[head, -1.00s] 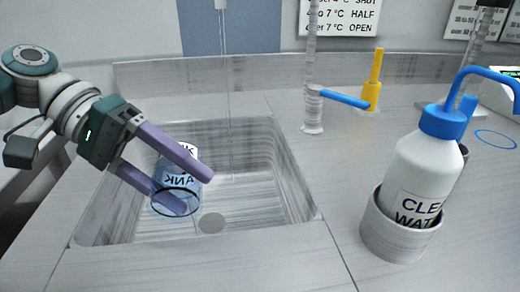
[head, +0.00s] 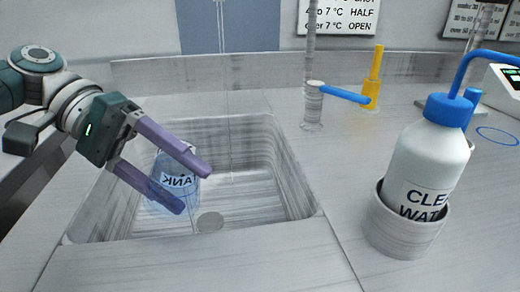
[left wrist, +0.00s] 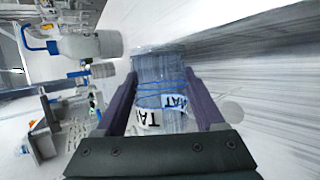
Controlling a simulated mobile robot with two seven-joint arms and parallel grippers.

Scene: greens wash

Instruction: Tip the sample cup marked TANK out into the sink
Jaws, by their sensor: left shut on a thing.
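The clear sample cup (head: 178,181) has a white label, partly covered, reading "ANK" in the head view. My left gripper (head: 193,188) is shut on it, with purple fingers on either side, inside the outline of the sink (head: 285,185). In the left wrist view the cup (left wrist: 160,70) sits between the fingers, with blue rings and pieces of its label showing. The label lettering looks turned over, so the cup seems tipped. I cannot tell its exact angle or whether liquid is left in it. My right gripper is out of view.
A white wash bottle (head: 425,165) stands in a grey holder (head: 400,235) on the right counter. Thin vertical streaks hang above the sink.

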